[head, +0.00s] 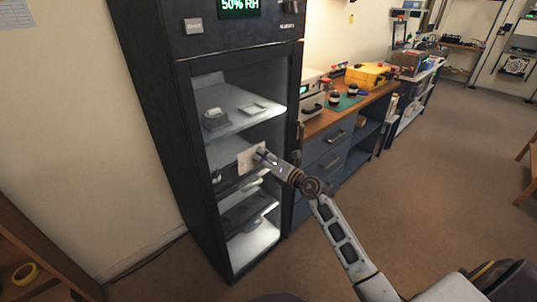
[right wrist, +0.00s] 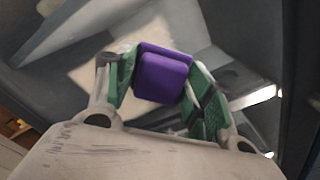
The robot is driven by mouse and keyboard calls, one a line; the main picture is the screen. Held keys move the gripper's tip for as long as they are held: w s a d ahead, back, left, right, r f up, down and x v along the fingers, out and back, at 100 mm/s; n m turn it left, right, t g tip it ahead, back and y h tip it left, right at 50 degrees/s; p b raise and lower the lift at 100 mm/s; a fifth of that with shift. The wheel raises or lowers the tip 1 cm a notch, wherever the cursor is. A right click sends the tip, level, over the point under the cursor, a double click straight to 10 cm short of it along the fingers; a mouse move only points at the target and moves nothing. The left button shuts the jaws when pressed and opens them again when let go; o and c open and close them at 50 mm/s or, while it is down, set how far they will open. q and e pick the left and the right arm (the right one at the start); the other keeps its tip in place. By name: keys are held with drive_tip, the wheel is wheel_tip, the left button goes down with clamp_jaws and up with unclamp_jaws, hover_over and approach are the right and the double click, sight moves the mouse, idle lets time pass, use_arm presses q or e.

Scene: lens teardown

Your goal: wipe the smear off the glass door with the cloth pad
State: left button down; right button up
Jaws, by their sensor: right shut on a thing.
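The glass door (head: 228,142) of a tall dark cabinet is closed, with lit shelves behind it. My right gripper (head: 263,155) is at the middle of the door and points at the glass. In the right wrist view its green fingers are shut on a purple block (right wrist: 163,78), which looks like the cloth pad or its grip. A pale, squarish patch (head: 246,161) shows at the glass beside the fingertips. It also shows behind the block in the wrist view (right wrist: 105,65). I cannot tell whether it is the smear or part of the pad, or whether the pad touches the glass.
The dark cabinet frame (head: 188,145) borders the glass. A workbench (head: 325,119) with drawers stands right of the cabinet, carrying a yellow case (head: 366,77) and instruments. A wooden shelf (head: 40,245) with a yellow tape roll (head: 25,273) is at lower left. The carpet (head: 440,170) at right is clear.

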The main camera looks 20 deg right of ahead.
sight(244, 162)
drive_tip(key=shift+a, duration=0.2)
drive_tip(key=shift+s+a+r+p, duration=0.1)
drive_tip(key=shift+s+a+p, duration=0.2)
drive_tip(key=shift+a+p, duration=0.5)
drive_tip(key=shift+s+a+p, duration=0.35)
drive_tip(key=shift+a+p, duration=0.45)
drive_tip(key=shift+a, duration=0.05)
drive_tip(key=shift+s+a+p, duration=0.2)
drive_tip(key=shift+a+p, duration=0.35)
drive_tip(key=shift+a, duration=0.05)
drive_tip(key=shift+s+a+p, duration=0.2)
drive_tip(key=shift+a+p, duration=0.35)
drive_tip(key=shift+s+a, duration=0.15)
drive_tip(key=shift+a, duration=0.3)
drive_tip(key=shift+a+p, duration=0.15)
drive_tip(key=shift+p, duration=0.15)
